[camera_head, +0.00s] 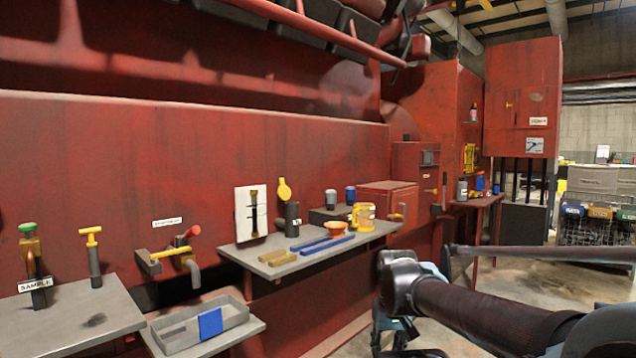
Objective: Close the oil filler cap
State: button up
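The yellow oil filler cap (284,190) stands raised, with its round face showing, above a dark upright filler neck (292,218) at the back of the grey shelf. The cap is tilted up and does not cover the neck's top. My dark arm reaches in from the lower right, and its joints bend down near the bottom edge, to the right of the shelf and well apart from the cap. I cannot make out my gripper's fingers in this view.
The grey shelf (277,266) also holds blue and tan bars, an orange-topped item (337,229) and a yellow container (363,215). A white panel with a dipstick-like rod (252,215) stands left of the neck.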

aim_at(284, 192)
jog(key=z, duration=0.25)
jog(key=i, duration=1.6)
jog(key=u, duration=0.6)
